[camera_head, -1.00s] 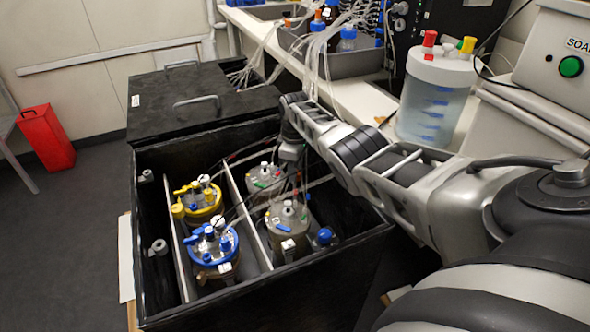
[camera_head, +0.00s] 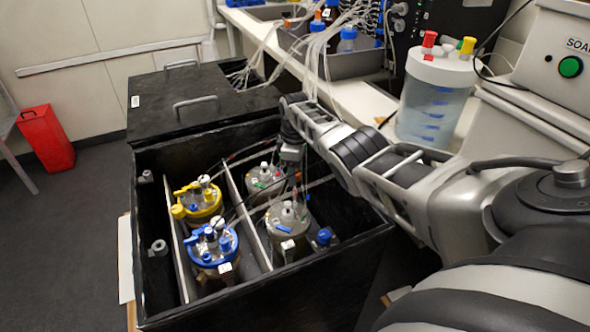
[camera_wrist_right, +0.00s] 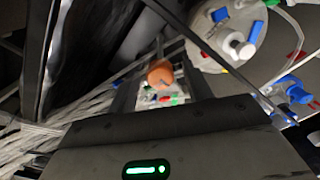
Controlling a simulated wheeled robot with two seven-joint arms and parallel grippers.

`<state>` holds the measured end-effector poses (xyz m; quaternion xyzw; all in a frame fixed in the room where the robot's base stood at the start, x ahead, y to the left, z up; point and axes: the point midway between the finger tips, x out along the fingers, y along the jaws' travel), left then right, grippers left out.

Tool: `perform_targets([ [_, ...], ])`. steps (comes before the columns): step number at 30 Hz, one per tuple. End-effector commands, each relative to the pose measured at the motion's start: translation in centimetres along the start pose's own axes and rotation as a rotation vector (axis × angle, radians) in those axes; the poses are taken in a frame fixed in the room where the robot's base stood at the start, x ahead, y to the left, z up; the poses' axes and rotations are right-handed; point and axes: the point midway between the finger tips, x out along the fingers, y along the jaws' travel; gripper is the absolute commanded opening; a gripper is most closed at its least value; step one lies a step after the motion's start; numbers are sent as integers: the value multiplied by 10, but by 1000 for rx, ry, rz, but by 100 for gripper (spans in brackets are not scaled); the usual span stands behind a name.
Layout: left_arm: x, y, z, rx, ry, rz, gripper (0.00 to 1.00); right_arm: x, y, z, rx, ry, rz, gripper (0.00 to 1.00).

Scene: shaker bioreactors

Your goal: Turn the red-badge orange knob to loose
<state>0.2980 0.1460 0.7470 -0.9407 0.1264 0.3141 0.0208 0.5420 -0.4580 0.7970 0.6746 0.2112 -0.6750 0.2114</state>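The orange knob (camera_wrist_right: 160,73) shows in the right wrist view, rounded and near the middle, with a small red part (camera_wrist_right: 164,99) just below it. My right gripper (camera_wrist_right: 160,80) points down at it, one finger to each side. Gaps show between the knob and the fingers, so the gripper looks open and not shut on it. In the head view my right gripper (camera_head: 292,172) hangs over the back right vessel (camera_head: 262,181) in the black box; the knob cannot be made out there. My left gripper is not in view.
The black box (camera_head: 360,243) also holds a yellow-ringed vessel (camera_head: 200,202), a blue-ringed vessel (camera_head: 213,250) and a grey front right vessel (camera_head: 287,222). Thin tubes and cables run close around my gripper. A clear bottle (camera_head: 435,105) stands on the bench behind my arm.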

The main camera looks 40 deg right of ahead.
Motion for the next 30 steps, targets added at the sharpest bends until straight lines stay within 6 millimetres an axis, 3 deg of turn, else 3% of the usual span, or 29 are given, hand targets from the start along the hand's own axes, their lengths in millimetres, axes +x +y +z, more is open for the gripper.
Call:
perform_targets([
  [8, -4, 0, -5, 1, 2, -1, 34, -12, 1, 0, 1, 2, 2, 50],
  [15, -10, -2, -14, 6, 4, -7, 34, -62, 1, 0, -1, 3, 4, 50],
  [24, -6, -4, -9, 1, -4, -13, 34, -128, 1, 0, 0, 3, 4, 50],
  [30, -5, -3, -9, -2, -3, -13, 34, -153, 0, 0, 1, 1, 1, 50],
])
